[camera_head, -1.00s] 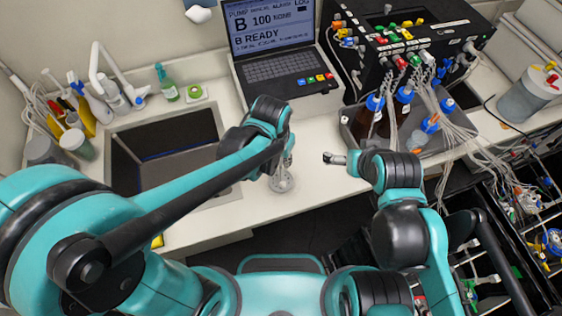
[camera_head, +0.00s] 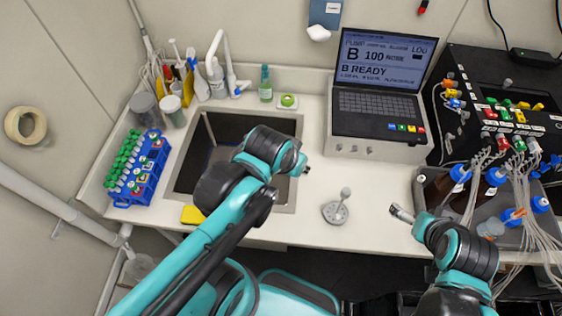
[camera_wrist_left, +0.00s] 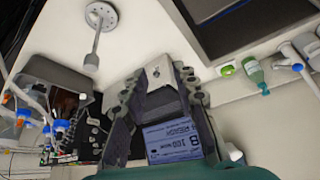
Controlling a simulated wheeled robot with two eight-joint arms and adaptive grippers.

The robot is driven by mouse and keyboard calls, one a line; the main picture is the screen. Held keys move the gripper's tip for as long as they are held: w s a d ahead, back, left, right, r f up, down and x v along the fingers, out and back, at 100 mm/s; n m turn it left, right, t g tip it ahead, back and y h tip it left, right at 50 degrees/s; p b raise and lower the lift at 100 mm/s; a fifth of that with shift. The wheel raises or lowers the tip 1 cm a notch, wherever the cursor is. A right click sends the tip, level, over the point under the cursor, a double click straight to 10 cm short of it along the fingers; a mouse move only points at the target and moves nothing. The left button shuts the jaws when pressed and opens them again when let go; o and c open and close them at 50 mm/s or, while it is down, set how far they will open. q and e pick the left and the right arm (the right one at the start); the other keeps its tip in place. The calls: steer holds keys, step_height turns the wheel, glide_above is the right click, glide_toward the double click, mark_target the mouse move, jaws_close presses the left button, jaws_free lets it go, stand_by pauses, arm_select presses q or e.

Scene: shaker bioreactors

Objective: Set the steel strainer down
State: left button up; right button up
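The steel strainer (camera_head: 336,211), a round perforated disc with an upright stem and knob, stands on the white counter between the sink and the right gripper. It also shows in the left wrist view (camera_wrist_left: 100,18), off to one side of the fingers. My left gripper (camera_head: 305,169) is left of and behind the strainer, apart from it, near the sink's right edge. In the left wrist view its fingers (camera_wrist_left: 158,82) are spread with nothing held between them. My right gripper (camera_head: 398,212) is right of the strainer, near the counter's front; its finger opening is too small to judge.
The sink (camera_head: 291,208) lies left of the strainer. A laptop (camera_head: 378,112) stands behind it. A grey tray (camera_head: 424,178) with bottles and tubing is at the right. A blue tube rack (camera_head: 140,172) stands at the far left. The counter around the strainer is clear.

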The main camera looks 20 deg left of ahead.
arm_select(q)
steer(key=shift+n+t+y, duration=0.4)
steer(key=shift+n+t, duration=0.3)
steer(key=a, duration=0.1)
steer(key=s+a, duration=0.1)
steer(key=a, duration=0.1)
steer(key=shift+s+a+r, duration=0.3)
steer(key=shift+r, duration=0.05)
